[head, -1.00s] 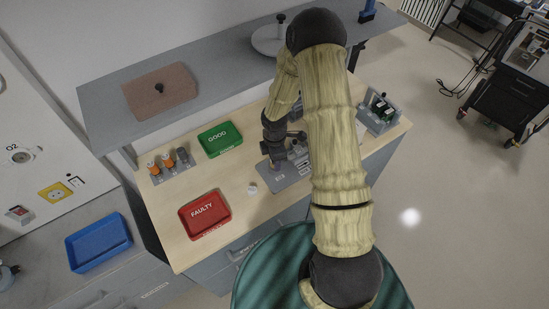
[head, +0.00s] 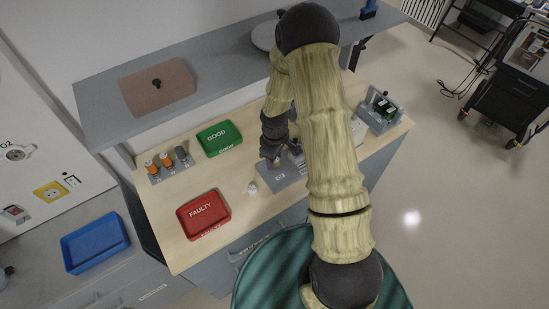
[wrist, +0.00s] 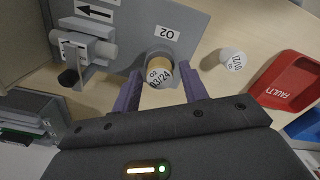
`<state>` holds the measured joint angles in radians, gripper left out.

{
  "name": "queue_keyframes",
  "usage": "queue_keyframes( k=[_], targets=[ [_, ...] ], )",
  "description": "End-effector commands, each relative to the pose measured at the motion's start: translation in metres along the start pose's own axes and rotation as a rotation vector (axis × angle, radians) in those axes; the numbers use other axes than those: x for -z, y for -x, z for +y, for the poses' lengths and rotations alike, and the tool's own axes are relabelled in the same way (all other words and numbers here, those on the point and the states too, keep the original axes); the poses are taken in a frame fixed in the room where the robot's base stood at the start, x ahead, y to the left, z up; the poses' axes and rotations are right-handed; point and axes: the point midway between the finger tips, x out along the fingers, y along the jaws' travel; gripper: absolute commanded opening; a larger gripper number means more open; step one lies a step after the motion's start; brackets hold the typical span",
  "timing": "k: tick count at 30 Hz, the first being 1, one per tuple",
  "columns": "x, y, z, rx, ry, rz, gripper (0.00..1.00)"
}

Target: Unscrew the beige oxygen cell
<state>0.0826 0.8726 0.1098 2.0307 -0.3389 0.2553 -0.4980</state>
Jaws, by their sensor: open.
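The beige oxygen cell (wrist: 159,76), with "O2 03/24" on its end, sits in a port on the grey panel (wrist: 187,22) under an "O2" label in the wrist view. My gripper (wrist: 161,72) is open, with its two purple fingers on either side of the cell. Whether the fingers touch it cannot be told. In the head view my gripper (head: 270,160) is over the grey fixture (head: 285,177), and the cell is hidden or too small to make out.
A white printed cylinder (wrist: 232,62) stands beside the panel. The red FAULTY tray (head: 203,215) is at the front left and the green GOOD tray (head: 219,138) behind it. A rack (head: 170,167) holds orange and grey cells. A grey valve block (wrist: 85,50) flanks the port.

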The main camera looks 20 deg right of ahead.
Motion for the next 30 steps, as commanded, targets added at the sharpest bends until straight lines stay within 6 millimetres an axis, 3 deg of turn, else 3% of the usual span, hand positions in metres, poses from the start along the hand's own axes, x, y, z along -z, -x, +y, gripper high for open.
queue_keyframes(
  k=[7,20,30],
  targets=[
    [0.0001,-0.0008,0.0002,-0.001,-0.076,0.0,0.44],
    [0.0002,-0.0002,0.0,-0.001,-0.748,0.0,0.44],
    [0.0001,-0.0001,0.0002,0.0,-0.783,0.001,0.44]
  ],
)
